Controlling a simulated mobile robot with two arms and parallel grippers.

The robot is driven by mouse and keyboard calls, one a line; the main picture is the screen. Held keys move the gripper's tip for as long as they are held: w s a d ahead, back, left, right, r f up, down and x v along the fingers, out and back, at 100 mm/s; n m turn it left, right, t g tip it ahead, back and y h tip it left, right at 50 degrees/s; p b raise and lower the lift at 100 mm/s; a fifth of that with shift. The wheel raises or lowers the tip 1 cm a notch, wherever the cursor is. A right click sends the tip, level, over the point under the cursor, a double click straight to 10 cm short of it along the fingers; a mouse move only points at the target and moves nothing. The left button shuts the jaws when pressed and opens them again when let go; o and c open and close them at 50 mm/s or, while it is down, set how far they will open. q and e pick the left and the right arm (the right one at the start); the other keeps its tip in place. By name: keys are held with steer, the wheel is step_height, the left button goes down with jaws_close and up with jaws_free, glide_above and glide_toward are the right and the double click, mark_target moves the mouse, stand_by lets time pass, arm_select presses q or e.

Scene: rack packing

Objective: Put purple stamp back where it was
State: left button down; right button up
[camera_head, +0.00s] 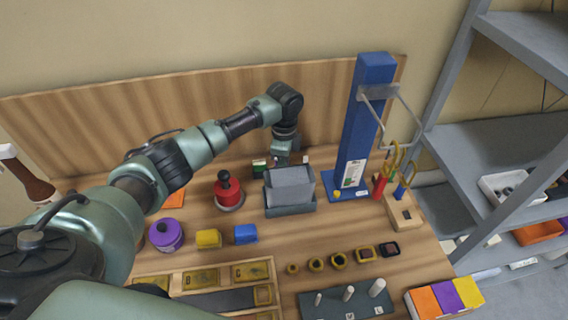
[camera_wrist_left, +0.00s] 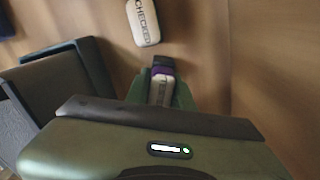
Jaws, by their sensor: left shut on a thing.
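In the head view my left gripper (camera_head: 283,158) points down behind the grey box, and the held stamp cannot be made out there. A white stamp marked "CHECKED" (camera_wrist_left: 143,22) stands apart, just beyond the fingers. My right gripper is not in view.
The grey box (camera_head: 290,187) stands just in front of the gripper. A red round stamp (camera_head: 228,190), purple round container (camera_head: 165,234), and yellow (camera_head: 208,239) and blue (camera_head: 245,234) blocks lie left. A blue post (camera_head: 362,120) rises right. A wooden back panel (camera_head: 180,105) closes the rear.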

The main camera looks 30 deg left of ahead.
arm_select(q)
steer(key=shift+f, duration=0.15)
steer(key=c, duration=1.2)
jaws_free()
steer(key=shift+f, duration=0.1)
steer(key=shift+r, duration=0.45)
step_height(320, 180, up, 11)
steer(key=shift+w+f+b, duration=0.1)
steer(key=shift+f+b, duration=0.05)
steer(key=shift+b, duration=0.95)
steer(key=shift+r, duration=0.35)
steer(key=shift+r, duration=0.15)
